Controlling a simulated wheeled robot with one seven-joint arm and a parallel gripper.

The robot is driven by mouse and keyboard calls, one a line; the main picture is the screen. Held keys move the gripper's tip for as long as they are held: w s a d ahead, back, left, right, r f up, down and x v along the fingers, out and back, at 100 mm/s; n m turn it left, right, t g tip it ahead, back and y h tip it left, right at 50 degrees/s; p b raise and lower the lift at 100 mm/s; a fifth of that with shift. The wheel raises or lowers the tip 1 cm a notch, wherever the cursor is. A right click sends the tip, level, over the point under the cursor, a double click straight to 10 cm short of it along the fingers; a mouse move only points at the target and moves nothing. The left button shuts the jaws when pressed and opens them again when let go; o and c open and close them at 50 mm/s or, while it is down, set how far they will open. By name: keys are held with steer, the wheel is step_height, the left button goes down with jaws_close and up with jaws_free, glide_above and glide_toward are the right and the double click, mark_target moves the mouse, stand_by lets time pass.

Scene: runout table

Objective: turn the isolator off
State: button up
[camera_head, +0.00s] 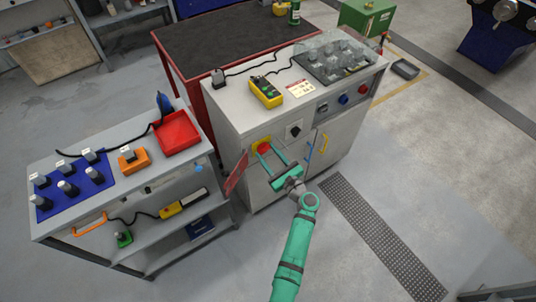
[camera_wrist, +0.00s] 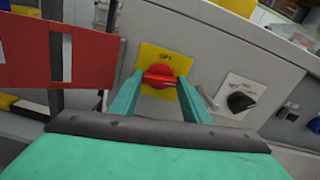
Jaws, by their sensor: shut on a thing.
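The isolator is a red rotary handle (camera_wrist: 160,77) on a yellow plate (camera_wrist: 165,57), set in the front face of the grey cabinet (camera_head: 230,130). In the wrist view the handle lies roughly crosswise, and small lettering shows above it on the plate. My gripper (camera_wrist: 160,82) has its two teal fingers on either side of the handle, shut on it. In the head view my gripper (camera_head: 267,147) reaches the cabinet front from below right. The fingertips partly hide the handle's ends.
A black knob on a white plate (camera_wrist: 240,102) sits right of the isolator. A red panel (camera_wrist: 50,60) sticks out at the left, close to my gripper. The floor in front (camera_head: 390,190) is clear.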

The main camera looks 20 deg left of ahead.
steer(key=n, duration=0.4)
steer(key=shift+s, duration=0.1)
steer(key=n, duration=0.4)
steer(key=shift+f+n, duration=0.15)
steer(key=shift+n, duration=3.65)
steer(key=o, duration=1)
steer(key=shift+o, duration=0.2)
